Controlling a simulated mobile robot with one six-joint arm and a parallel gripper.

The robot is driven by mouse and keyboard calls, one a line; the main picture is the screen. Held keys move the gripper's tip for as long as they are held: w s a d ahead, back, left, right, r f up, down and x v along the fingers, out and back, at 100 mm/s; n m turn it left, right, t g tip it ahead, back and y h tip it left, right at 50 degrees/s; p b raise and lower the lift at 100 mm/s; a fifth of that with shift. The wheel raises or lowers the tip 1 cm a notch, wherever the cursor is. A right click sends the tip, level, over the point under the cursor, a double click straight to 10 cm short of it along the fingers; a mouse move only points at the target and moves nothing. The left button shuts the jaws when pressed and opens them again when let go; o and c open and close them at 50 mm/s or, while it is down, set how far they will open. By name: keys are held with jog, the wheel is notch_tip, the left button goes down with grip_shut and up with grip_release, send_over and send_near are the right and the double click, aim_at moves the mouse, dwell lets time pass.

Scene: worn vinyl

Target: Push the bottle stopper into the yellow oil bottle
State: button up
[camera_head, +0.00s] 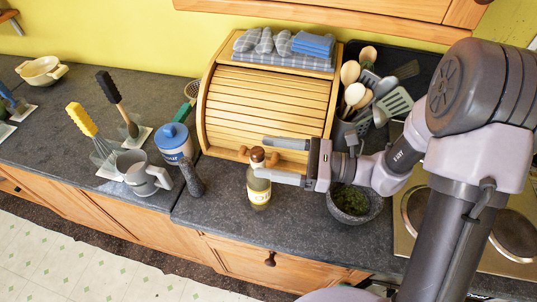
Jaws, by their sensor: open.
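The yellow oil bottle (259,193) stands upright on the dark counter, in front of the wooden bread box. A brown stopper (257,155) shows at the top of its neck; how deep it sits cannot be told. My gripper (260,157) reaches in from the right with its two grey fingers apart. In the picture, the fingertips lie on either side of the stopper, one behind and one in front. The front finger hides part of the bottle neck. Whether either finger touches the stopper or bottle cannot be told.
The roll-top bread box (265,105) stands close behind. A dark pestle (192,178), a grey metal jug (140,172) and a blue-lidded jar (174,145) stand left. A mortar of green herbs (352,203) sits right, below my arm. The counter's front edge is near the bottle.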

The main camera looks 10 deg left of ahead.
jog(key=shift+d, duration=1.7)
jog(key=d+p, duration=0.2)
jog(key=d, duration=1.5)
jog(key=shift+s+d, duration=0.15)
jog(key=shift+d, duration=0.1)
